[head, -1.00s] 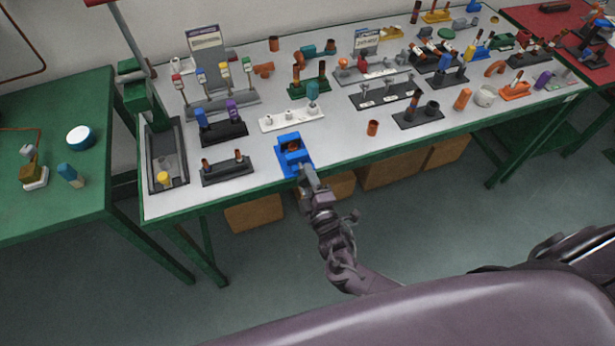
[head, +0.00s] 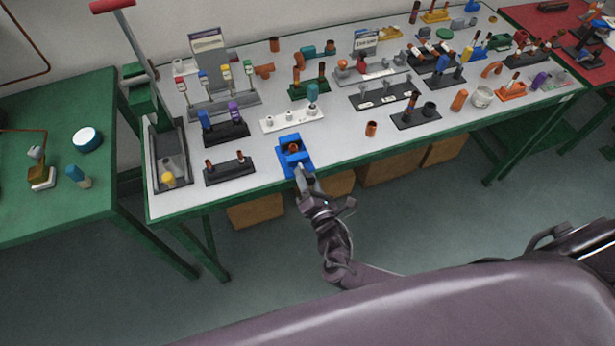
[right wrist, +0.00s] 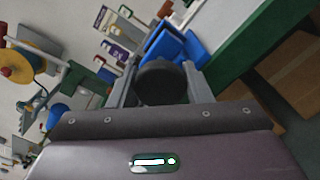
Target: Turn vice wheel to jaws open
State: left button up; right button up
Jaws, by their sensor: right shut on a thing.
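The blue vice (head: 294,153) sits at the front edge of the white-topped table, with a brown round piece (head: 294,147) in it. In the right wrist view the blue vice (right wrist: 176,46) is just beyond a dark round wheel (right wrist: 161,82). My right gripper (head: 301,173) is at the front side of the vice. In the right wrist view its two fingers (right wrist: 159,85) are on either side of the wheel, shut on it. The wheel partly hides the vice there. How far the vice jaws stand apart cannot be told. My left gripper is not in view.
A black stand with two brown pegs (head: 230,168) is left of the vice. A white block (head: 292,119) is behind it, and a small brown cylinder (head: 371,129) stands to the right. Cardboard boxes (head: 256,211) are under the table. A green table (head: 50,215) is at left.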

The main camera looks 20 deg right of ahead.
jog(key=n+p, duration=0.1)
jog(key=n, duration=0.2)
jog(key=shift+n, duration=0.4)
jog(key=n+p, duration=0.1)
jog(key=n, duration=0.3)
jog(key=shift+a+n, duration=0.1)
jog(key=shift+n, duration=0.2)
jog(key=n+p, duration=0.1)
jog(key=n, duration=0.2)
jog(key=shift+n+p, duration=0.5)
jog(key=shift+n, duration=1.5)
jog(key=o, duration=1)
jog(key=shift+s, duration=0.1)
